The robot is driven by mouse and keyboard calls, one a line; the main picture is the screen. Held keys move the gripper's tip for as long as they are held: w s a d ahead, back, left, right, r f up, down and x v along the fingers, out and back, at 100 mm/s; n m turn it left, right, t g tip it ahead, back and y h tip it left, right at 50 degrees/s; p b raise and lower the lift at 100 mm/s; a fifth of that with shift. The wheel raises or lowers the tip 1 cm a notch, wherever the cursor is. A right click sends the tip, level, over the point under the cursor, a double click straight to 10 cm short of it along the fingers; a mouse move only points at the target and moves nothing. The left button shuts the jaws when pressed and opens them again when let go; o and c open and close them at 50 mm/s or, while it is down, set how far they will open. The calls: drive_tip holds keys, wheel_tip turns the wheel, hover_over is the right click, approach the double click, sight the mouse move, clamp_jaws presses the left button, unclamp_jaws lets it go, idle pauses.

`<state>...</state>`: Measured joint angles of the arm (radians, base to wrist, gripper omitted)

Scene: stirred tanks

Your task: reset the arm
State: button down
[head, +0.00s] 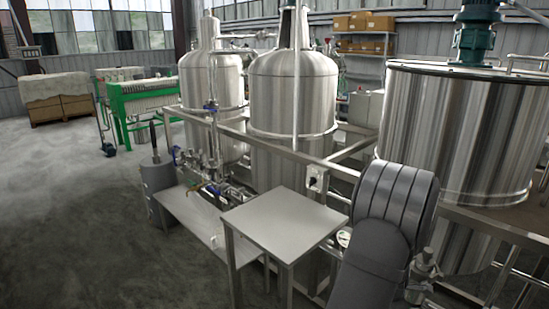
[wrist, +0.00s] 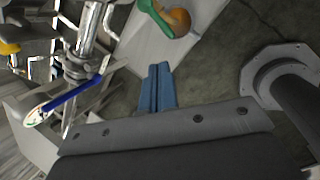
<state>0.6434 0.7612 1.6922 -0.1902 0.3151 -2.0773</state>
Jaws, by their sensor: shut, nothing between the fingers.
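My gripper (wrist: 158,88) shows in the wrist view as two blue fingers pressed together, with nothing between them. It points over a pale flat surface and the dark floor beyond. No object touches the fingertips in that view. In the head view, a large grey rounded shape that looks like part of my arm fills the lower right; I cannot make out the fingers there.
In the wrist view, metal piping (wrist: 88,35) and a blue lever (wrist: 75,98) are left of the fingers. An orange object (wrist: 180,22) lies ahead. In the head view, steel tanks (head: 293,95) stand behind a bare metal table (head: 285,218). Open floor (head: 70,220) lies left.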

drive_tip(key=n, duration=0.1)
drive_tip(key=a+r+n, duration=0.1)
drive_tip(key=n, duration=0.1)
drive_tip(key=shift+s+a, duration=0.25)
drive_tip(key=shift+s, duration=0.1)
idle(3.2)
drive_tip(key=s+d+f+m+t+y, duration=0.1)
drive_tip(key=s+d+f+m+t, duration=0.25)
drive_tip(key=m, duration=1.25)
drive_tip(key=s+d+f+m+y, duration=0.2)
drive_tip(key=s+d+f+m, duration=0.3)
drive_tip(key=m, duration=1)
drive_tip(key=w+f, duration=0.7)
drive_tip(key=w, duration=0.3)
drive_tip(key=shift+f+m+h, duration=0.2)
drive_tip(key=shift+m+h, duration=0.1)
drive_tip(key=shift+m, duration=0.1)
